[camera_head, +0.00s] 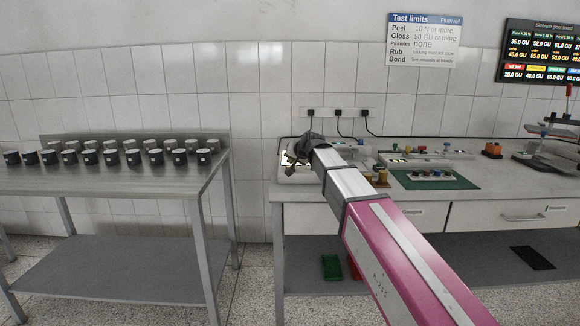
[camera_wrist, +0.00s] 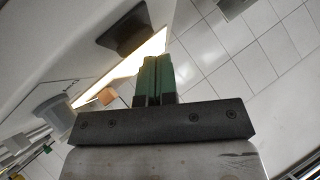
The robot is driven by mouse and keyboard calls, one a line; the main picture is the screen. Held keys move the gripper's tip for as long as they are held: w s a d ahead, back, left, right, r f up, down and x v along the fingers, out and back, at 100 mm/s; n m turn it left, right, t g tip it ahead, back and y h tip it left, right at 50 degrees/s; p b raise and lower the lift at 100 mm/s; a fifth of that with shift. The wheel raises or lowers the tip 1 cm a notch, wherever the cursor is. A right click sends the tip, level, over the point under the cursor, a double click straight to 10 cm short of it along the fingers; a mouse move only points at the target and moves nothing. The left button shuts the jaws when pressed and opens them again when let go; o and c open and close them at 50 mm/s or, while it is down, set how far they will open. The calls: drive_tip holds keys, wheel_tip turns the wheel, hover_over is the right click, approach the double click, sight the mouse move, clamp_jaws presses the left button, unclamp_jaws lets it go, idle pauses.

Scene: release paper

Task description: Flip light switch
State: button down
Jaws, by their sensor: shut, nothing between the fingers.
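My gripper (camera_head: 296,152) is at the left end of the bench, close to the tiled wall, in the head view. In the wrist view, its green fingers (camera_wrist: 154,68) are together with nothing between them. A dark block (camera_wrist: 126,32) on a pale surface lies just beyond and left of the fingertips; I cannot tell whether it is the light switch or whether the fingers touch it. A bright glowing strip (camera_wrist: 125,70) runs along that pale surface, behind the fingers. In the head view, my gripper and arm cover that spot, and no light switch can be made out.
The bench (camera_head: 300,192) carries a green mat (camera_head: 455,182) and small items to the right. Wall sockets (camera_head: 338,113) with black cables are behind. A steel table (camera_head: 120,183) with several dark cups stands left, with a floor gap between.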

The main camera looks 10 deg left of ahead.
drive_tip(key=shift+s+r, duration=0.15)
drive_tip(key=shift+r, duration=0.55)
drive_tip(key=shift+s+d+r, duration=0.1)
drive_tip(key=shift+s+r, duration=0.15)
drive_tip(key=shift+r, duration=1)
drive_tip(key=shift+s+d+r, duration=0.1)
drive_tip(key=shift+s+r, duration=0.1)
drive_tip(key=shift+r, duration=1)
